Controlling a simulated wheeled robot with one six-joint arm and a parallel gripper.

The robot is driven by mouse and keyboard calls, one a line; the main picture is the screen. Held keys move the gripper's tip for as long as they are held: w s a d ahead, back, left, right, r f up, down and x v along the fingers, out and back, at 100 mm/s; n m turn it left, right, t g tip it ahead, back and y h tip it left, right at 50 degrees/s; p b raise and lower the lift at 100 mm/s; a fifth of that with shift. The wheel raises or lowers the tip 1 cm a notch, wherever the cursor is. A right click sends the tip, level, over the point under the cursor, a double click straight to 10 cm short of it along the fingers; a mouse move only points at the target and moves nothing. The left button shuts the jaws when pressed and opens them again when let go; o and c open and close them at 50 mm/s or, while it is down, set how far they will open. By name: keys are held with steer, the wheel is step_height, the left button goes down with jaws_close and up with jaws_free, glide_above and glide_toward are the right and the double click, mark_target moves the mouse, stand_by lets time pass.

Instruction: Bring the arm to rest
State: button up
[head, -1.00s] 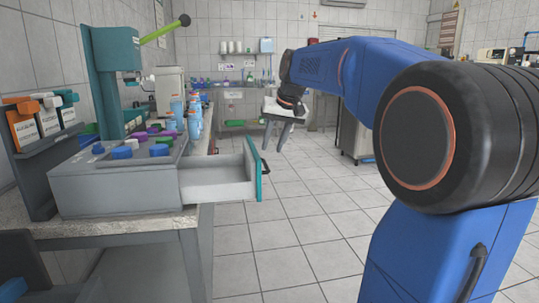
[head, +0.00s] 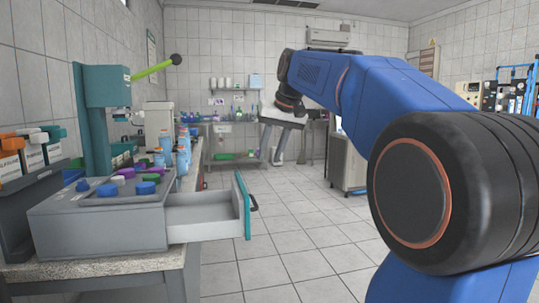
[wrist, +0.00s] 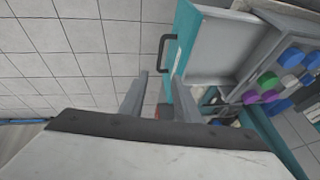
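My arm (head: 385,85) reaches out from the right in the head view, bent at the elbow. My gripper (head: 274,160) hangs at its end, fingers downward, beyond the open drawer in the picture. In the wrist view, my gripper (wrist: 160,78) has its two fingers apart with nothing held between them. The drawer (head: 205,222) is pulled out of a grey box, with a teal front (head: 242,207) and a dark handle. In the wrist view the handle (wrist: 163,54) lies past the fingertips, and the right finger overlaps the teal front; whether they touch cannot be told.
The grey box (head: 105,215) carries several coloured caps on a bench (head: 110,268) at left. A teal press with a green lever (head: 152,70) and blue bottles (head: 183,150) stand behind. Tiled floor (head: 290,235) is clear in the middle. A metal cabinet (head: 350,165) stands behind my arm.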

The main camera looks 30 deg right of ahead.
steer(key=s+a+f+n, duration=0.1)
steer(key=s+a+f, duration=0.3)
steer(key=s+f, duration=0.5)
steer(key=s+a+f+n, duration=0.1)
steer(key=s+a+f, duration=0.4)
steer(key=s+f, duration=0.4)
steer(key=s+a+f+n, duration=0.2)
steer(key=s+a+f, duration=0.2)
steer(key=s+f, duration=0.6)
step_height(320, 180, down, 5)
steer(key=shift+a+f+h, duration=0.1)
steer(key=shift+a+h, duration=0.2)
steer(key=shift+a, duration=0.05)
